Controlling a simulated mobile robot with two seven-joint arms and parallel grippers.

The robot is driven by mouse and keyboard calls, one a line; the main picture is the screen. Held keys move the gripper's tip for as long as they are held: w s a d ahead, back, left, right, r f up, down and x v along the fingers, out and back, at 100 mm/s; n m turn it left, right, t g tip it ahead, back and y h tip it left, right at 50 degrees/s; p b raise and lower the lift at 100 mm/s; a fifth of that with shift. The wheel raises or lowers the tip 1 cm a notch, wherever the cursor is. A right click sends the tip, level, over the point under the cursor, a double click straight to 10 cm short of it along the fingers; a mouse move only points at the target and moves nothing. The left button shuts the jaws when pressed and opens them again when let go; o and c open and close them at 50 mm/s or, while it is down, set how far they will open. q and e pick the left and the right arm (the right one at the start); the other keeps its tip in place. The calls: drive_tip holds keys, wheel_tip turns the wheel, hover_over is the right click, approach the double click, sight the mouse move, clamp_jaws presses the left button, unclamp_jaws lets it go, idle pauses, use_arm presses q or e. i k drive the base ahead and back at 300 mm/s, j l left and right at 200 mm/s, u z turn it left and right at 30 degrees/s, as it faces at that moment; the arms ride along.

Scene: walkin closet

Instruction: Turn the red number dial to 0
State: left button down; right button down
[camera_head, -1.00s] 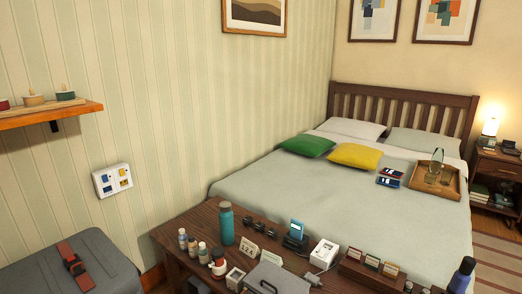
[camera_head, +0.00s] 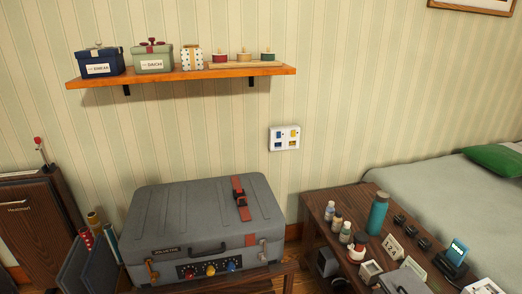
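A grey hard case (camera_head: 205,215) lies on a dark wooden stand, with a red strap (camera_head: 241,198) over its right part. On its front is a dark panel with three dials in a row: a red dial (camera_head: 190,272) at the left, a yellow dial (camera_head: 210,269) in the middle and a blue dial (camera_head: 231,265) at the right. The numbers on the dials are too small to read. Neither of my grippers is in view.
A wooden shelf (camera_head: 190,74) with boxes hangs above the case. A wooden table (camera_head: 318,205) with a teal bottle (camera_head: 378,213) and small items stands at the right, by the bed (camera_head: 440,195). A dark cabinet (camera_head: 35,225) and rolls stand at the left.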

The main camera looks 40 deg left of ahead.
sight(189, 274)
drive_tip(key=u, duration=1.6)
